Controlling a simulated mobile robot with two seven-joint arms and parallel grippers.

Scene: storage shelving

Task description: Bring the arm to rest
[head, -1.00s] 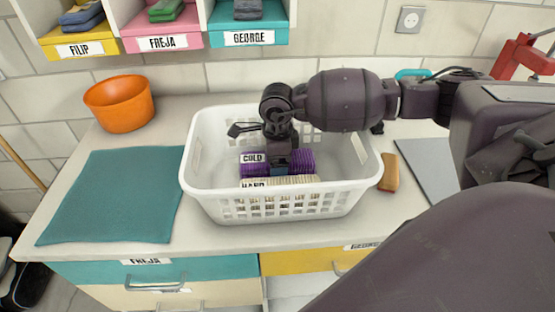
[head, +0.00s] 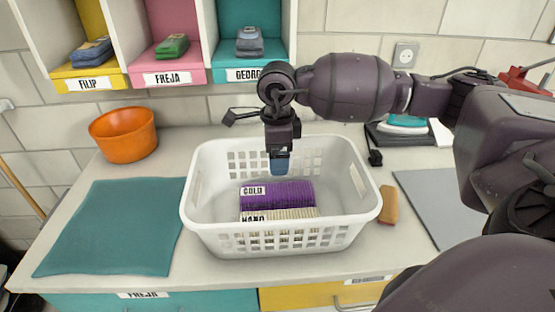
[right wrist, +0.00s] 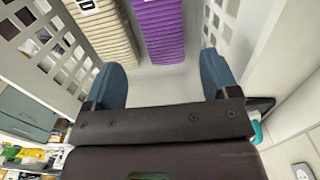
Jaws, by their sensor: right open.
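My right gripper (head: 279,165) hangs fingers down over the back part of the white laundry basket (head: 360,215), above the folded cloths and apart from them. In the right wrist view my right gripper (right wrist: 165,80) has its two blue fingers wide apart with nothing between them. A purple folded cloth (head: 280,196) labelled COLD lies in the basket, with a cream folded cloth (head: 290,213) in front of it, its label partly hidden by the rim. Both also show in the right wrist view, purple (right wrist: 160,30) and cream (right wrist: 105,35). My left gripper is not in view.
A teal mat (head: 110,228) and an orange bowl (head: 123,135) are left of the basket. A brown block (head: 388,205), grey board (head: 435,200) and an iron (head: 405,122) are to the right. Labelled cubbies (head: 165,75) with folded cloths hang above.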

